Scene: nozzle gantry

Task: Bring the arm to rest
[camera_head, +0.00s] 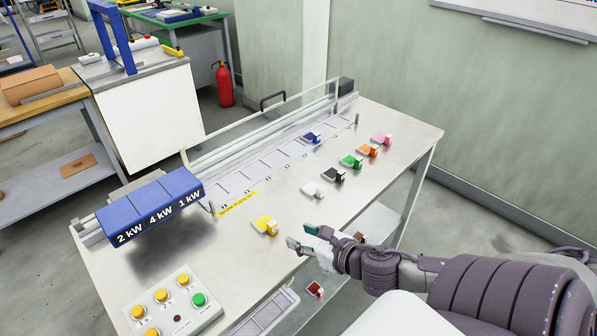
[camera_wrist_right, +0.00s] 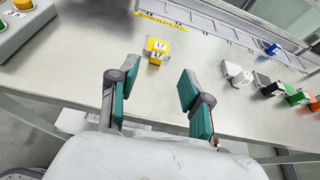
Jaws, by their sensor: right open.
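My right gripper (camera_head: 303,239) is open and empty near the front edge of the metal table (camera_head: 245,290). In the right wrist view its two green-padded fingers (camera_wrist_right: 152,98) stand apart with nothing between them. The yellow block marked 17 (camera_wrist_right: 157,50) lies on the table just beyond the fingertips. It also shows in the head view (camera_head: 266,226), left of the gripper and apart from it. My right arm (camera_head: 400,271) comes in from the lower right. My left gripper does not show.
A gantry with blue 2, 4 and 1 kW boxes (camera_head: 155,205) stands at the table's left. White (camera_head: 311,189), black (camera_head: 334,173), green, orange and pink blocks line the right side; a blue one (camera_head: 312,137) is on the slotted rail. A button panel (camera_head: 172,303) is front left.

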